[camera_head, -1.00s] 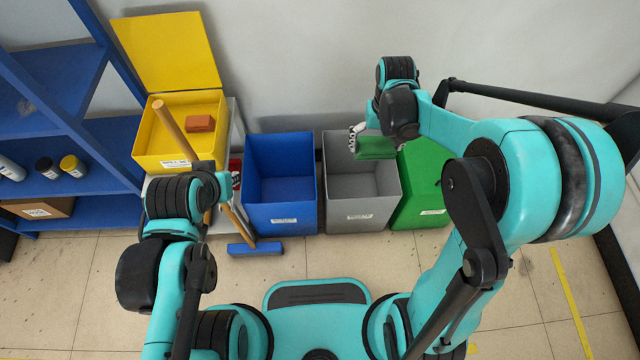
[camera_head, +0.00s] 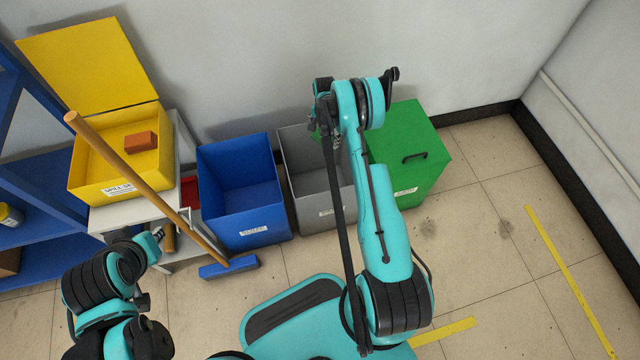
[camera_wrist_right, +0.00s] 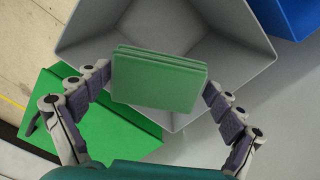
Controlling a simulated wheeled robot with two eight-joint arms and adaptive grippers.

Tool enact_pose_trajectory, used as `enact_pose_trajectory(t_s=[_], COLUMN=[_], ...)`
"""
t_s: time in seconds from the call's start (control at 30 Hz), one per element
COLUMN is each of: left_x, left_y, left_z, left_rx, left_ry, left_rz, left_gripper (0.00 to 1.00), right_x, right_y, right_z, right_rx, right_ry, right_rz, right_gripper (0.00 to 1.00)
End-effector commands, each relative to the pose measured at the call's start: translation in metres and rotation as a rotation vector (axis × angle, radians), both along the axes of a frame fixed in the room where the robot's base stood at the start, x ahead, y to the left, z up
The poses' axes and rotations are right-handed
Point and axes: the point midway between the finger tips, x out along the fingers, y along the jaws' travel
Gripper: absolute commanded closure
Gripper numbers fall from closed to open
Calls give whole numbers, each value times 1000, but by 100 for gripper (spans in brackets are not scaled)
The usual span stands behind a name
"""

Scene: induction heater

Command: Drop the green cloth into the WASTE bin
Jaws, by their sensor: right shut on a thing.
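The green cloth (camera_wrist_right: 158,82) is a folded flat block in the right wrist view. My right gripper (camera_wrist_right: 155,88) is shut on it, with a finger at each side. The cloth is over the open grey bin (camera_wrist_right: 235,55), whose inside shows behind it. In the head view the grey bin (camera_head: 318,205) stands between a blue and a green bin; its label is too small to read. My right arm hides most of the cloth and right gripper there. My left gripper (camera_head: 158,236) is near the broom handle at lower left; its jaw state is unclear.
An open blue bin (camera_head: 248,212) is left of the grey bin, and a closed green bin (camera_head: 410,150) is right. A yellow box (camera_head: 88,170) with a reddish block (camera_head: 141,142) sits on a stand. A broom (camera_head: 145,185) leans there. Floor at right is clear.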

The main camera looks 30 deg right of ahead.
Motion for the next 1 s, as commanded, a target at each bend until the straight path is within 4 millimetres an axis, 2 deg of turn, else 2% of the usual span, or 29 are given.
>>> enact_pose_trajectory(t_s=[0.27,0.6,0.93,0.97,1.0], left_x=[0,0,0,0,0], left_y=[0,0,0,0,0], left_z=[-9,-26,-26,-26,-26], left_rx=[0,0,0,0,0], left_ry=[0,0,0,0,0], left_rz=[0,0,0,0,0], left_gripper=[81,81,81,81,81], right_x=[0,0,0,0,0], right_y=[-1,-1,-1,-1,-1], right_z=[-21,-59,-62,-62,-62], right_rx=[0,0,0,0,0], right_ry=[0,0,0,0,0], right_rz=[-9,-7,-6,-6,-6], right_gripper=[33,33,33,0,0])
